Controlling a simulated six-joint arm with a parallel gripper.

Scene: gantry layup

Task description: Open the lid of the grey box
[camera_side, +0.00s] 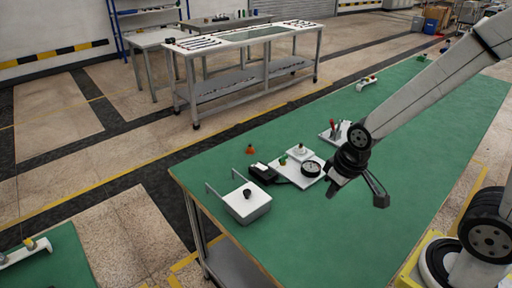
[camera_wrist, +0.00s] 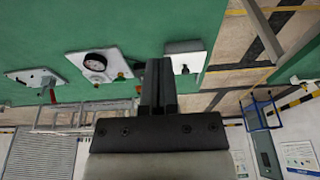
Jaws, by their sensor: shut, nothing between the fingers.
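The grey box (camera_side: 256,211) sits near the left edge of the green table, with its lid flat on top and looking closed. A dark knob (camera_side: 247,193) stands on the lid, and thin pale rods rise at its far left side. In the wrist view, the box (camera_wrist: 193,47) is beyond and right of my fingertips, partly hidden by them. My gripper (camera_side: 380,199) is above the table, well to the right of the box and not touching it. Its fingers (camera_wrist: 158,64) are together with nothing between them in the wrist view.
A panel with a red handle (camera_side: 333,129) lies further back. Green table surface (camera_side: 310,235) in front is clear.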

